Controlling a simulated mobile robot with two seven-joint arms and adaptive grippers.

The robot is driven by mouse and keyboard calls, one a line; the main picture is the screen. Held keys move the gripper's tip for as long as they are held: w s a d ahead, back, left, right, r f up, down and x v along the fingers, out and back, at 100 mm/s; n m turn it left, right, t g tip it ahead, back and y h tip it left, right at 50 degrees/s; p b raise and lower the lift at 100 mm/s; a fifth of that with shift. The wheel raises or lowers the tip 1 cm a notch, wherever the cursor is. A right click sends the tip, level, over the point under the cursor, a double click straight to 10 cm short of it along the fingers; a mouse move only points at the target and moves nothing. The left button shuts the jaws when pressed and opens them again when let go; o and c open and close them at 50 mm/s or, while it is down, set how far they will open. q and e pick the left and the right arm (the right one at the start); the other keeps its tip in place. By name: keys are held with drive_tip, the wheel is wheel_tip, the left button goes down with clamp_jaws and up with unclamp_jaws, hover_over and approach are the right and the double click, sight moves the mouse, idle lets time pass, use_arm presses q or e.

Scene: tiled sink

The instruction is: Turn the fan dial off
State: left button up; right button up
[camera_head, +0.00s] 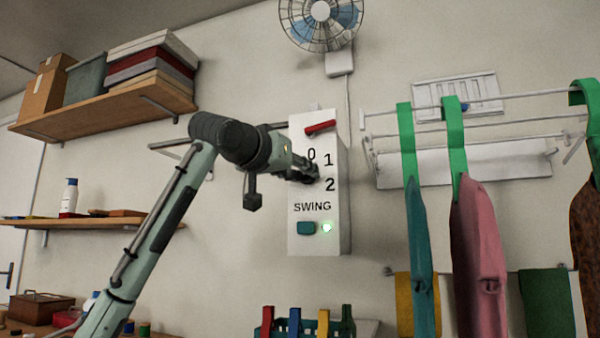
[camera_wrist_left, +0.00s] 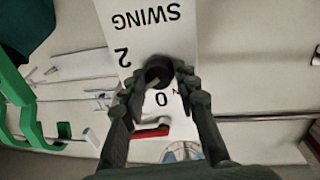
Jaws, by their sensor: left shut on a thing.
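The white control box (camera_head: 304,240) is on the wall, marked 0, 1, 2 and SWING. It has a red bar at the top, and a teal button and a lit green lamp at the bottom. My left gripper (camera_head: 308,173) reaches its face from the left and mostly hides the dial there. In the left wrist view, where the lettering is upside down, the dark round fan dial (camera_wrist_left: 158,68) sits between the two fingers of my left gripper (camera_wrist_left: 160,77), which are shut on it. Where the dial points, I cannot tell. My right gripper is not in view.
The wall fan (camera_head: 320,11) is above the box. A drying rack (camera_head: 530,165) with green hangers and clothes is to the right. A wooden shelf (camera_head: 105,113) with boxes is at the left. A teal basket with coloured pegs (camera_head: 295,322) is below.

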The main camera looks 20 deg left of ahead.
use_arm(q)
drive_tip(key=shift+n, duration=0.3)
drive_tip(key=shift+f+n+b, duration=0.1)
drive_tip(key=shift+n+b, duration=0.25)
drive_tip(key=shift+n, duration=0.55)
drive_tip(key=n+t+b, duration=0.1)
drive_tip(key=n, duration=0.3)
drive_tip(key=shift+d+n, duration=0.1)
drive_tip(key=shift+n, duration=0.3)
drive_tip(key=n, duration=0.4)
drive_tip(key=shift+f+n+y, duration=0.1)
drive_tip(key=shift+n+y, duration=0.2)
drive_tip(key=shift+y, duration=0.1)
drive_tip(key=shift+n, duration=0.3)
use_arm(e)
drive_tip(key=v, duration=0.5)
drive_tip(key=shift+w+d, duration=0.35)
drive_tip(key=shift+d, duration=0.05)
use_arm(q)
drive_tip(key=shift+n, duration=0.3)
drive_tip(key=o, duration=1.2)
drive_tip(key=shift+c, duration=0.2)
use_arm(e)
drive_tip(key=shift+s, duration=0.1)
